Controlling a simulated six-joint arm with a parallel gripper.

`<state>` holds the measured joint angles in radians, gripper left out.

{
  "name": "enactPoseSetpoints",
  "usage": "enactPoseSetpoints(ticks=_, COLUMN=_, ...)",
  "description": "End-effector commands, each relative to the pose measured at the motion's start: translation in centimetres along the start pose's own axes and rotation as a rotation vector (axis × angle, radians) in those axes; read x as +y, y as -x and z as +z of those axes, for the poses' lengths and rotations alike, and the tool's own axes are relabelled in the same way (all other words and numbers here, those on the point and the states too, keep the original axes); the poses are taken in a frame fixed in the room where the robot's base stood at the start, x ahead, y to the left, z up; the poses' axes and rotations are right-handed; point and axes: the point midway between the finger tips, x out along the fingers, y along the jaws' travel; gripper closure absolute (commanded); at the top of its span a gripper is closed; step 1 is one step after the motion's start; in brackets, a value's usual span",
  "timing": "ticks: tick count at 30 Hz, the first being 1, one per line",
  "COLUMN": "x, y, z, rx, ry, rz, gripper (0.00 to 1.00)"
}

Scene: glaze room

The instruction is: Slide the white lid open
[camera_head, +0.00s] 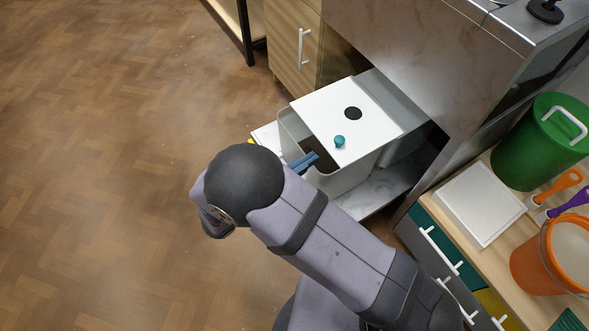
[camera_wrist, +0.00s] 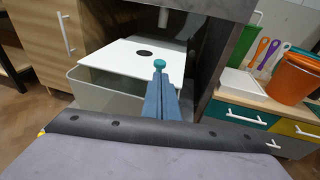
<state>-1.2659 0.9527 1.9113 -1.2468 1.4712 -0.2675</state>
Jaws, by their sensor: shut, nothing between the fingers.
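The white lid (camera_head: 322,113) lies flat on a pale open-topped bin (camera_head: 347,179), with a round black spot (camera_head: 353,113) and a teal knob (camera_head: 339,141) on it. A dark gap into the bin shows at the lid's near edge. In the wrist view the lid (camera_wrist: 120,57) and knob (camera_wrist: 159,63) are ahead of me. My gripper (camera_head: 312,158) has blue fingers, shut and empty, at the near side of the lid. In the wrist view the fingertips (camera_wrist: 158,78) appear just below the knob; I cannot tell whether they touch it.
A steel cabinet (camera_head: 420,50) overhangs the bin's far side. A wooden drawer unit (camera_head: 293,45) stands behind it. At right a counter holds a green canister (camera_head: 540,145), a white board (camera_head: 482,203) and an orange bucket (camera_head: 545,265). The floor at left is clear.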

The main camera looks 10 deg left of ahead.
Motion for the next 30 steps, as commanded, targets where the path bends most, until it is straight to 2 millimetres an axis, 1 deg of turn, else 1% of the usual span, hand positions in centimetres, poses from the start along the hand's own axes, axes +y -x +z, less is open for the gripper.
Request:
enactPoseSetpoints(ticks=1, x=-0.1, y=-1.1, z=-0.2, rx=0.000, ry=0.000, rz=-0.005, gripper=1.00)
enactPoseSetpoints(ticks=6, x=-0.1, y=-4.0, z=-0.2, rx=0.001, ry=-0.001, rz=-0.004, gripper=1.00)
enactPoseSetpoints(ticks=12, x=-0.1, y=-6.3, z=-0.1, rx=0.000, ry=-0.001, rz=-0.003, gripper=1.00)
enactPoseSetpoints(ticks=18, x=-0.1, y=-7.3, z=-0.1, rx=0.001, ry=-0.001, rz=-0.001, gripper=1.00)
enactPoseSetpoints(ticks=30, x=-0.1, y=-7.4, z=0.0, rx=0.001, ry=0.000, rz=0.000, gripper=1.00)
